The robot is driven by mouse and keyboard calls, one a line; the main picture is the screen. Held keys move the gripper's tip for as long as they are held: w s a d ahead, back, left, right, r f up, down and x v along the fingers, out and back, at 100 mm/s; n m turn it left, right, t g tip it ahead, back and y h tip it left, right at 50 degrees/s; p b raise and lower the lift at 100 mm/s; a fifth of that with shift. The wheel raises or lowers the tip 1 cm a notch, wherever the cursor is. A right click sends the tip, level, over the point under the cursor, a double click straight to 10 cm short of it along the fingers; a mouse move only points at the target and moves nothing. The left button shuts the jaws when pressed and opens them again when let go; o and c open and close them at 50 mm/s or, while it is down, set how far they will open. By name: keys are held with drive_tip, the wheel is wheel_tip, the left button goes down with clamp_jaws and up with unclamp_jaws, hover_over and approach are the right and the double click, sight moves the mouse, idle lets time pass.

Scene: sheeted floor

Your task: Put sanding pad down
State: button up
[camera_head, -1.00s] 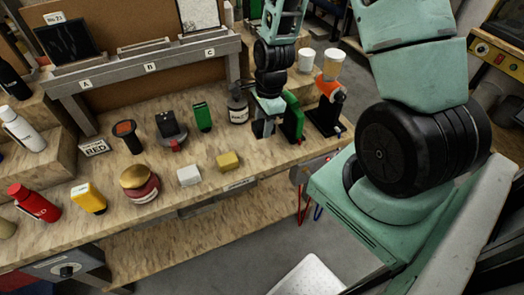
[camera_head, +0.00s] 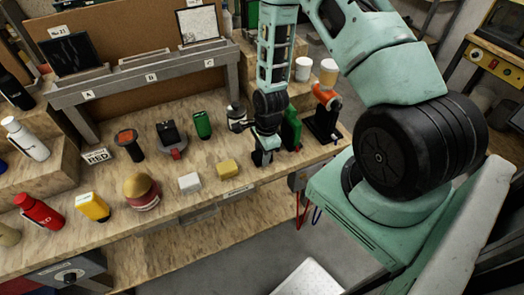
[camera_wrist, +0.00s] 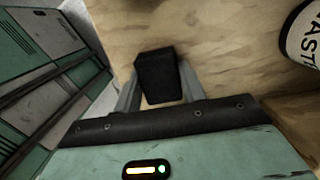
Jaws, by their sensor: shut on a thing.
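My gripper (camera_head: 264,157) is low over the right part of the wooden bench (camera_head: 215,155), near its front edge. In the wrist view, my gripper (camera_wrist: 158,88) is shut on a small black block, which I take to be the sanding pad (camera_wrist: 158,75). Its dark face shows between the two grey fingers, with bare bench top around it. I cannot tell whether the pad touches the bench. In the head view the pad is mostly hidden by the fingers.
A green tool (camera_head: 291,130) and an orange-topped tool (camera_head: 326,110) stand close on the right. A labelled bottle (camera_head: 236,115) stands behind; it also shows in the wrist view (camera_wrist: 304,35).

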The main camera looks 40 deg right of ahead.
drive_tip(key=o, duration=0.9)
drive_tip(key=shift+f, duration=0.2)
